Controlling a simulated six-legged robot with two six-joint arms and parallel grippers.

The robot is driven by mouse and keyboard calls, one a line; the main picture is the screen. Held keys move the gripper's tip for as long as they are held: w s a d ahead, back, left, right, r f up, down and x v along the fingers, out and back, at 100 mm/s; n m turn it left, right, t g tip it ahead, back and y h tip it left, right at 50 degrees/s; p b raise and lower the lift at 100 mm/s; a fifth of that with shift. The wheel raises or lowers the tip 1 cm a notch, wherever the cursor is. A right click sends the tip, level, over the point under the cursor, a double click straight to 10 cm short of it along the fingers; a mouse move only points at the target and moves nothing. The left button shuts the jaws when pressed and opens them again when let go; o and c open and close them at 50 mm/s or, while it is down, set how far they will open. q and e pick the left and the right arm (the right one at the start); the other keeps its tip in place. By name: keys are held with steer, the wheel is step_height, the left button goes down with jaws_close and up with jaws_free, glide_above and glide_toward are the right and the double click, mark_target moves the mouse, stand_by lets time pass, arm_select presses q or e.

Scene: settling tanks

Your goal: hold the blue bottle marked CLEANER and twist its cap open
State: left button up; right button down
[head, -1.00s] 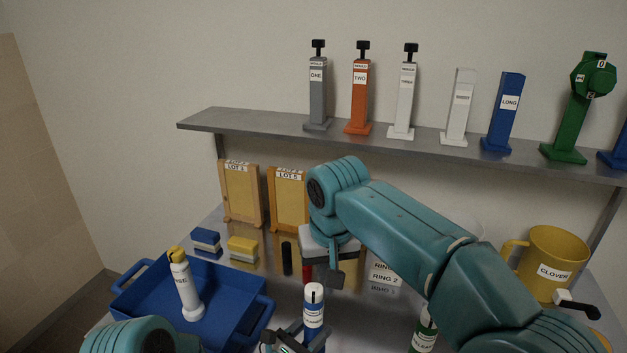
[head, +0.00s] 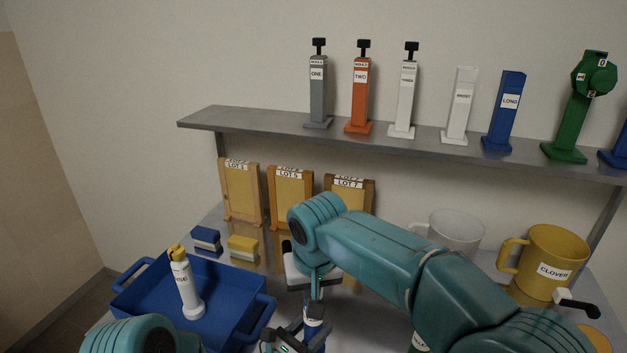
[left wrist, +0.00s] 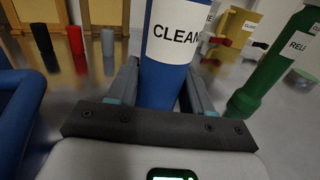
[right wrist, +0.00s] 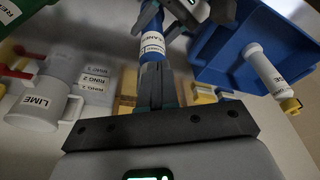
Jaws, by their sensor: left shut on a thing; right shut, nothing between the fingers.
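The blue bottle marked CLEANER (left wrist: 168,72) stands upright between the fingers of my left gripper (left wrist: 160,95), which is shut on its body. In the head view the bottle (head: 314,314) shows only in part, with my left gripper (head: 288,342) low beside it. My right gripper (head: 315,294) is directly above the bottle and hides its white cap in the head view. In the right wrist view the right fingers (right wrist: 154,85) are shut with nothing between them, in line with the bottle (right wrist: 152,42). I cannot tell whether they touch the cap.
A blue crate (head: 130,299) with a white, yellow-topped bottle (head: 186,286) stands left. A green bottle (left wrist: 272,62) stands right of the blue bottle. A yellow CLOVER mug (head: 548,262) is at the right, and lot boards (head: 291,197) stand behind under a shelf (head: 270,128).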

steer(key=shift+d+f, duration=0.1)
steer(key=shift+f, duration=0.2)
steer(key=shift+w+d, duration=0.1)
steer(key=shift+w, duration=0.5)
stand_by(0.7)
steer(key=shift+d, duration=0.5)
stand_by(0.3)
steer(key=shift+w+d, duration=0.1)
steer(key=shift+d, duration=0.25)
steer(key=shift+w+d, duration=0.1)
stand_by(0.4)
step_height(320, 180, up, 6)
steer(key=shift+s+d, duration=0.2)
steer(key=shift+s, duration=0.15)
